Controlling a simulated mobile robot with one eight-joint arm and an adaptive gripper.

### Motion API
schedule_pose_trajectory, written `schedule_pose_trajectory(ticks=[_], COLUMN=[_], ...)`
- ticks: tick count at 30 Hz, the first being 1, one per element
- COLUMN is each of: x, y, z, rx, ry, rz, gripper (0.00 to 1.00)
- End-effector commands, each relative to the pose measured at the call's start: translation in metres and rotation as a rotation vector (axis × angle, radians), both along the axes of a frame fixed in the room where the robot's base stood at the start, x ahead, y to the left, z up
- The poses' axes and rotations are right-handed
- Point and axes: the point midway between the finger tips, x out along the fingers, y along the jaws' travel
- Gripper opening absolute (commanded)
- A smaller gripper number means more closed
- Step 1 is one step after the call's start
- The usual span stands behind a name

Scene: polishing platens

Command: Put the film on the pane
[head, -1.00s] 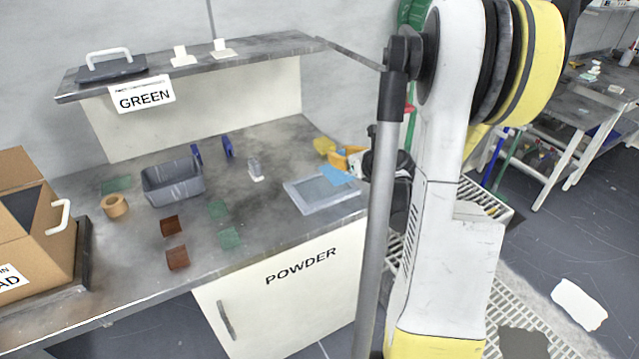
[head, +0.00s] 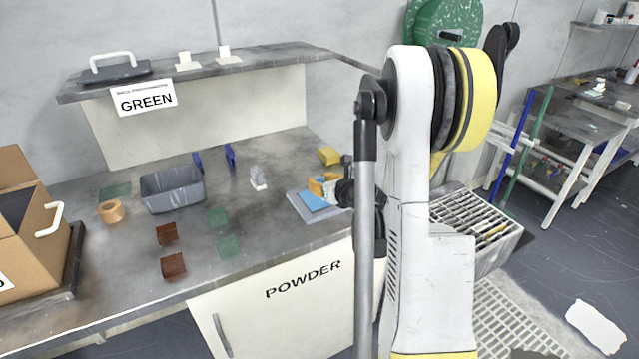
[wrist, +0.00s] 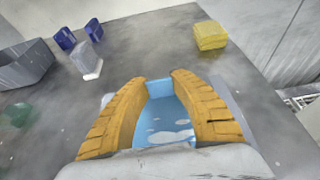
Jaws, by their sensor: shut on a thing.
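The light blue film (head: 314,201) is held between the orange fingers of my gripper (head: 322,182). The film also shows between the fingers in the wrist view (wrist: 163,122), with whitish patches on it. The grey-framed pane (head: 296,208) lies flat on the worktop, directly under the film and gripper. The film and my gripper cover most of the pane; its left and front edges show in the head view, and a grey strip of it shows right of the fingers in the wrist view (wrist: 233,108). I cannot tell whether the film touches the pane.
A yellow block (head: 329,156) stands behind the pane. A small grey-and-white piece (head: 258,178), blue pieces (head: 230,155) and a grey bin (head: 172,190) are to the left. Green and brown squares (head: 173,266) lie further left. The worktop between is clear.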

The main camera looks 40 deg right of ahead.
Motion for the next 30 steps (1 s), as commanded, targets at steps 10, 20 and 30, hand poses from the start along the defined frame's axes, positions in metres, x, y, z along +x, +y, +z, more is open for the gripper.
schedule_pose_trajectory(ticks=[10,20,30], x=[0.000,-0.014,-0.081], y=[0.000,0.002,0.019], z=[-0.003,0.008,0.038], rx=[0.000,0.000,0.001], ry=[0.000,0.000,0.000], rz=[0.000,-0.002,-0.004], gripper=[0.50,0.50,0.50])
